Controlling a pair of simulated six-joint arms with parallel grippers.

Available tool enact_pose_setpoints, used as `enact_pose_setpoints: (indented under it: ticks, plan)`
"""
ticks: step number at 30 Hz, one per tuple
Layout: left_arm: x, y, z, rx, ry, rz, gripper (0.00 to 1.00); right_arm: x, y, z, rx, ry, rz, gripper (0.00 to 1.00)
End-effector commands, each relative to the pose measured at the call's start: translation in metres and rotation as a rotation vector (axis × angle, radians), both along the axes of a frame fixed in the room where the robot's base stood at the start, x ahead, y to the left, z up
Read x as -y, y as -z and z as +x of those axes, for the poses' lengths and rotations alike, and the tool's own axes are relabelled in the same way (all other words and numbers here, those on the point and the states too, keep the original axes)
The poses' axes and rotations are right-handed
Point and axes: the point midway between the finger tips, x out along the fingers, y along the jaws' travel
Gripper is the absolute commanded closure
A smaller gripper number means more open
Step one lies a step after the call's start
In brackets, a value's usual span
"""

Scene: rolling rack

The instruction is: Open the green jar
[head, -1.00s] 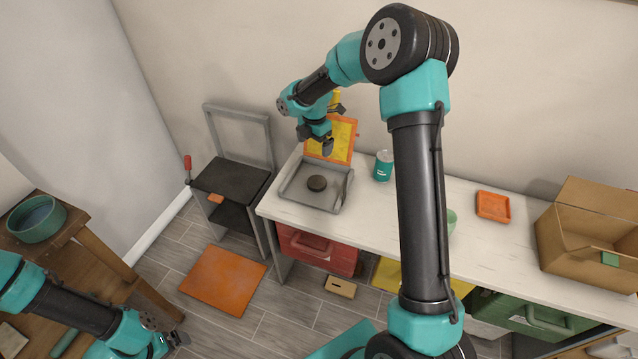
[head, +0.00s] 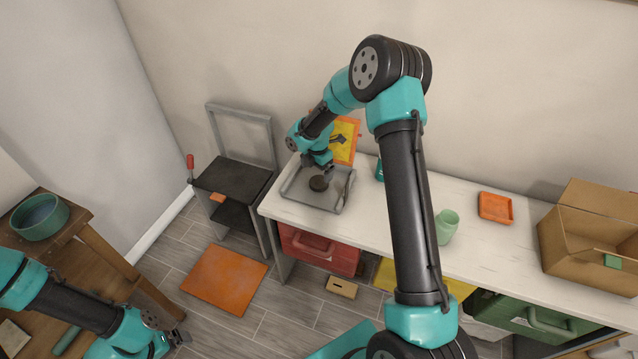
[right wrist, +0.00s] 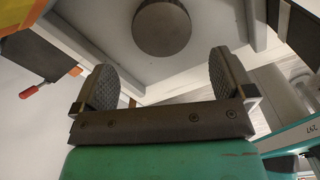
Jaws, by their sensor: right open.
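The pale green jar (head: 446,228) stands upright on the white counter, just right of my right arm's link. Its top is too small to tell clearly whether a lid is on it. A dark round disc (head: 319,183) lies in the grey tray (head: 297,193); it also shows in the right wrist view (right wrist: 162,28). My right gripper (head: 326,167) is over the tray, close above the disc. In the right wrist view its jaws (right wrist: 163,82) are wide apart with nothing between them, and the disc lies beyond them. My left gripper (head: 181,338) is low at left, its jaws unclear.
A teal can (head: 379,171) is partly hidden behind my right arm. An orange dish (head: 495,207) and an open cardboard box (head: 590,245) are farther right on the counter (head: 470,250). A thin dark tool (head: 347,187) lies at the tray's right side.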

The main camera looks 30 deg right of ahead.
Motion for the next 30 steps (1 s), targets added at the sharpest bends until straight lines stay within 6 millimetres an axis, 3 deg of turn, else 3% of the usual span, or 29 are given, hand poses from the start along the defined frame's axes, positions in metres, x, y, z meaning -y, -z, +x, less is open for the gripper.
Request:
enact_pose_setpoints:
  ticks: [3,14,25,30]
  plan:
    - [0.0,0.0,0.0,0.0,0.0,0.0,0.0,0.0,0.008,0.0,0.0,-0.001,0.0,0.0]
    - [0.0,0.0,0.0,0.0,0.0,0.0,0.0,0.0,0.01,0.0,0.0,0.0,0.0,0.0]
    - [0.0,0.0,0.0,0.0,0.0,0.0,0.0,0.006,0.053,-0.002,-0.001,-0.001,0.0,0.0]
    - [0.0,0.0,0.0,0.0,0.0,0.0,0.0,0.007,0.061,-0.001,0.001,0.001,0.0,0.0]
